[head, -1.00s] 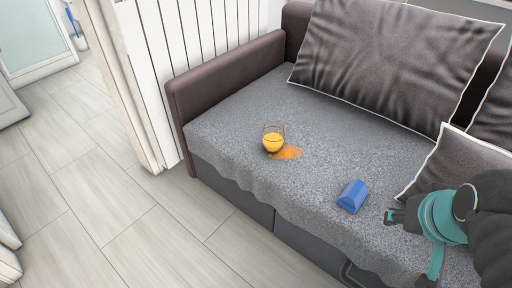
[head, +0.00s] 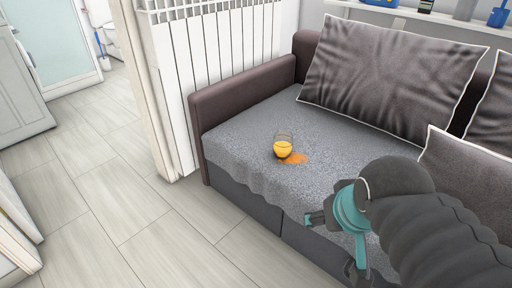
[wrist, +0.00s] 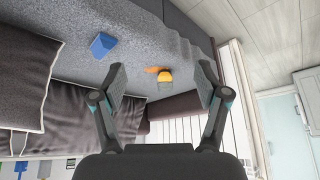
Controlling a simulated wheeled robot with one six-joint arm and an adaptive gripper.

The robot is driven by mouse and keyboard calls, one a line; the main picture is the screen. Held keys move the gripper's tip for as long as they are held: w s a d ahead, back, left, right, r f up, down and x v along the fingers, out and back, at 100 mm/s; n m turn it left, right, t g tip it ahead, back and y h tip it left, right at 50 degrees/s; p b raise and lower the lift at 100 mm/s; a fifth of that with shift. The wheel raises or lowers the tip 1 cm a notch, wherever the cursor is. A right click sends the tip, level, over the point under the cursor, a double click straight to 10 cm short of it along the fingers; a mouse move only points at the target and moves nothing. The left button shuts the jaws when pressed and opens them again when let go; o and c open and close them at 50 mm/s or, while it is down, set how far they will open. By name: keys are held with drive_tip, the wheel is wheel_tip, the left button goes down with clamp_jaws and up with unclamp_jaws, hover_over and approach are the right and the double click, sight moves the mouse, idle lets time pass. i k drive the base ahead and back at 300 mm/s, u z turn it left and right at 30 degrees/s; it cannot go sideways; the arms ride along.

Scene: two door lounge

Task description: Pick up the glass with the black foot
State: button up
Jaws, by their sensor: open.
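A small clear glass (head: 283,148) with orange-yellow liquid stands upright on the grey sofa cover. Its underside looks dark in the head view, but the foot is too small to make out clearly. An orange spill (head: 297,159) lies beside it on the right. In the wrist view the glass (wrist: 165,79) shows between my fingertips, some way beyond them. My gripper (head: 334,246) is open and empty, at the sofa's front edge, nearer the camera than the glass and apart from it.
The grey-covered sofa seat (head: 250,128) has a brown armrest (head: 240,88) and large dark cushions (head: 390,75). A blue block (wrist: 102,45) lies on the seat, hidden by my arm in the head view. The tiled floor (head: 130,200) at left is clear.

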sight(283, 142)
drive_tip(key=z, duration=0.1)
drive_tip(key=k, duration=0.4)
drive_tip(key=u, duration=0.9)
drive_tip(key=i, duration=0.85)
drive_tip(key=z, duration=0.05)
